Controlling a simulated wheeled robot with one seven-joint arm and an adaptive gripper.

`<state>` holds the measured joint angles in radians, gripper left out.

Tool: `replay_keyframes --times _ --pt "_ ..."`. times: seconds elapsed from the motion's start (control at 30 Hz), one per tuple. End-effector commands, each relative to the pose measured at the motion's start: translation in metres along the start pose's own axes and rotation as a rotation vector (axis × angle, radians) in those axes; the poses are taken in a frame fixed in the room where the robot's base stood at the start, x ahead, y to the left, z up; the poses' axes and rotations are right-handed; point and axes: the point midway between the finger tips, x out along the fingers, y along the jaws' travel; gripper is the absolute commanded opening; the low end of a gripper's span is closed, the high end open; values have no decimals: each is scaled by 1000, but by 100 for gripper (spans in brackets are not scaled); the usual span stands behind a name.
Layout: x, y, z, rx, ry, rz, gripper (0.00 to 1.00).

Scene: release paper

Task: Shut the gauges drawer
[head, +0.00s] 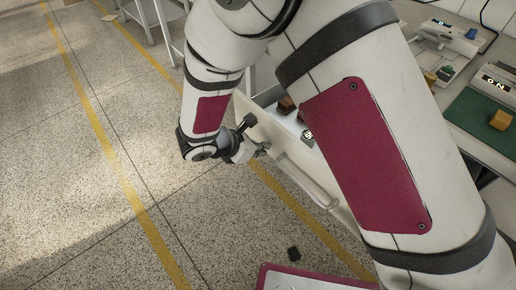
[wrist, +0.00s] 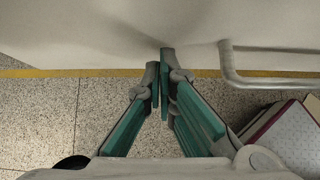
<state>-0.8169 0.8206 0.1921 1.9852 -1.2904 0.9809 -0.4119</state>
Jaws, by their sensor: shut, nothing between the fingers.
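The open drawer's white front panel (head: 267,127) shows in the head view, partly hidden by my arm. No label is readable on it. A pale bar handle (head: 306,187) runs along its front. My gripper (head: 264,149) is shut and empty at the outer side of the panel, near the handle's far end. In the wrist view the teal-padded fingers (wrist: 163,55) meet at the panel (wrist: 90,35), left of the handle (wrist: 230,66). I cannot tell whether the tips touch it. A brown block (head: 286,104) and a small dark dial-like item (head: 307,135) show inside the drawer.
A workbench with a green mat (head: 482,128) and a wooden block (head: 500,120) stands at right.

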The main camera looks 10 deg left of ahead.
Motion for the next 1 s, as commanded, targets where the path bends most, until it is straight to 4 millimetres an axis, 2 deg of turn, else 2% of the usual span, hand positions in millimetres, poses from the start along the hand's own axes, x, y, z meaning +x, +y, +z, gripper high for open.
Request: replay_keyframes --times 0.27,0.47,0.67,1.0 --pt "3 0 3 1 0 -1 0" --pt "20 0 20 5 -2 -3 0" --pt "54 -1 52 5 -2 -4 0" --pt "121 -1 120 5 -3 -4 0"
